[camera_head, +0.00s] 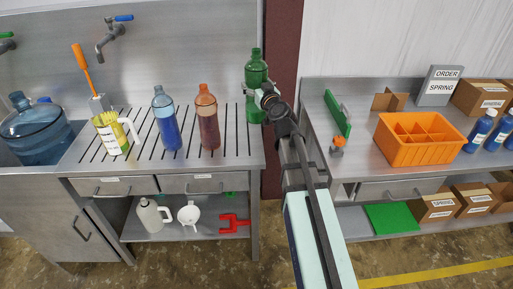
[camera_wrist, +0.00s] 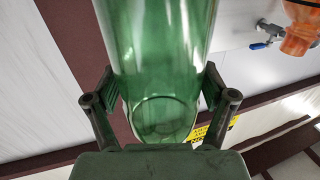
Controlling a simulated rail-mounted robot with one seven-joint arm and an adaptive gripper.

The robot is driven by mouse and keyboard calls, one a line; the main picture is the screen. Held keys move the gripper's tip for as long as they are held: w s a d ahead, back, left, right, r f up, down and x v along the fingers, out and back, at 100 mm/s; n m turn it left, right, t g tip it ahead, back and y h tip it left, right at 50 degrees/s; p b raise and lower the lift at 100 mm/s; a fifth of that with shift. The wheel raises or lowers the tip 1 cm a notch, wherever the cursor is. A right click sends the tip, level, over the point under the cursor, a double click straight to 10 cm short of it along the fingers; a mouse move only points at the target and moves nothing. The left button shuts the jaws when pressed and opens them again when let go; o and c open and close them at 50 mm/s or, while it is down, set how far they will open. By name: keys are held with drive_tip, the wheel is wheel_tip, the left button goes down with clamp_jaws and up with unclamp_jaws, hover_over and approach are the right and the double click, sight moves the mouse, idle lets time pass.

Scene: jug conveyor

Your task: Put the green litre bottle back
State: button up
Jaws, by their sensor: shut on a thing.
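The green litre bottle (camera_head: 256,72) is upright at the right end of the slatted drain counter (camera_head: 225,160) in the head view. My gripper (camera_head: 262,92) is shut on its body from the right, around mid-height. I cannot tell whether its base touches the counter or hangs just above it. In the wrist view the green bottle (camera_wrist: 165,60) fills the middle, between the two fingers of my gripper (camera_wrist: 160,100). A blue bottle (camera_head: 167,120) and a red-brown bottle (camera_head: 208,118) stand upright on the counter to its left.
A yellow-labelled jug (camera_head: 111,135) and a large blue water jug (camera_head: 38,130) stand further left, below a tap (camera_head: 112,35). A gap separates the counter from the right bench, which holds an orange crate (camera_head: 400,155) and a green board (camera_head: 337,113).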

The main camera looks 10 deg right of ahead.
drive_tip(key=a+r+n+g+y+b, duration=0.1)
drive_tip(key=r+n+y, duration=0.1)
drive_tip(key=y, duration=0.1)
drive_tip(key=w+a+r+n+g+y+b, duration=0.1)
drive_tip(key=r+n+g+y+b, duration=0.1)
drive_tip(key=n+y, duration=0.1)
drive_tip(key=a+r+n+g+y+b, duration=0.1)
drive_tip(key=r+n+y, duration=0.1)
drive_tip(key=r+y, duration=0.1)
drive_tip(key=shift+w+a+g+y, duration=0.3)
drive_tip(key=shift+a+y, duration=0.05)
drive_tip(key=shift+y, duration=0.45)
drive_tip(key=shift+s+a+r+n+g+b, duration=0.1)
drive_tip(key=shift+s+r+n+g+b, duration=0.1)
drive_tip(key=shift+r+n+g+b, duration=0.15)
wheel_tip(320, 180, down, 20)
drive_tip(key=p, duration=0.4)
drive_tip(key=shift+s+a+y+p, duration=0.15)
drive_tip(key=shift+s+y+p, duration=0.05)
drive_tip(key=shift+y+p, duration=0.15)
